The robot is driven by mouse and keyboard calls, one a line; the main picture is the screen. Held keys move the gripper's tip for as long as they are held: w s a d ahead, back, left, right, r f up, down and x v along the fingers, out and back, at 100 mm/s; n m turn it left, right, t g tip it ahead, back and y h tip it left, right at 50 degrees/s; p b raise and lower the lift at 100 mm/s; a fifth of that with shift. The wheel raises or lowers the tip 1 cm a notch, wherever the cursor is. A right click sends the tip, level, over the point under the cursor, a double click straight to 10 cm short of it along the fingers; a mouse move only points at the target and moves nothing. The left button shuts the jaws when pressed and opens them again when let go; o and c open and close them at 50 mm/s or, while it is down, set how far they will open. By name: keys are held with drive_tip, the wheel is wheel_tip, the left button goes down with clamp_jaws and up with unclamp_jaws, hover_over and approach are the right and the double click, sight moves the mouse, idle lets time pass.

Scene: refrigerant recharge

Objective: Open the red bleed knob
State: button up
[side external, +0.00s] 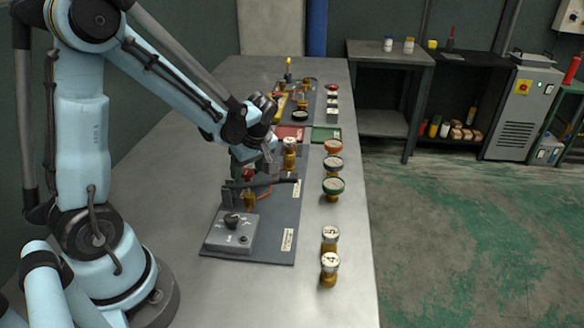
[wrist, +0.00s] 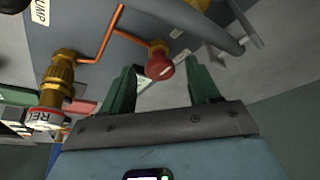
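The red bleed knob (wrist: 160,66) shows in the wrist view on a small brass stem joined to a copper pipe. My gripper (wrist: 163,76) has two green fingers spread wide, one on each side of the knob. The knob shows in the gap between them, and nothing is clamped; I cannot tell whether either finger touches it. In the side external view my gripper (side external: 240,165) is low over the grey panel (side external: 265,240), and a bit of the red knob (side external: 248,173) shows under it.
A grey lever handle (side external: 260,185) stands close to my gripper. A grey switch box (side external: 230,232) sits at the panel's near end. Several brass fittings with round caps (side external: 333,185) line the table's right edge. A brass valve marked REL (wrist: 45,118) is left of my fingers.

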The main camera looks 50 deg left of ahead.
drive_tip(key=v, duration=1.2)
drive_tip(key=shift+d, duration=0.1)
drive_tip(key=s+d+m+t+h, duration=0.4)
drive_tip(key=d+m+t, duration=0.3)
drive_tip(key=m, duration=1.1)
drive_tip(key=shift+s+d+f, duration=0.2)
drive_tip(key=shift+d+f, duration=0.25)
drive_tip(key=shift+d, duration=1.05)
